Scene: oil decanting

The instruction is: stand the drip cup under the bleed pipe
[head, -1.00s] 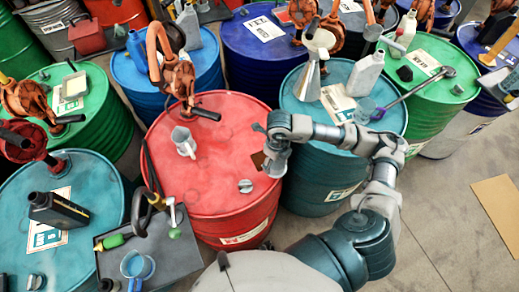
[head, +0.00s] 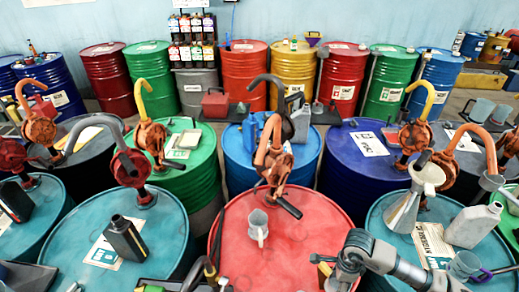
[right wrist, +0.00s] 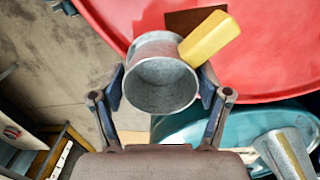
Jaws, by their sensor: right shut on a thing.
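A round grey metal cup with a yellow handle (right wrist: 160,84) is between the fingers of my right gripper (right wrist: 161,92) in the right wrist view. The fingers are shut on its sides, and I look into its open mouth, which seems empty. In the head view my right gripper (head: 338,275) is at the bottom edge, by the near right rim of the red drum (head: 300,232); a bit of yellow handle shows there. A dark curved pipe (head: 206,268) is at the bottom, left of the drum; I cannot tell if it is the bleed pipe.
A grey jug (head: 258,224) stands on the red drum, below an orange hand pump (head: 274,160). A teal drum (head: 388,215) at right bears a funnel (head: 412,200), a pale bottle (head: 473,226) and a clear cup (head: 464,264). Many drums crowd the back.

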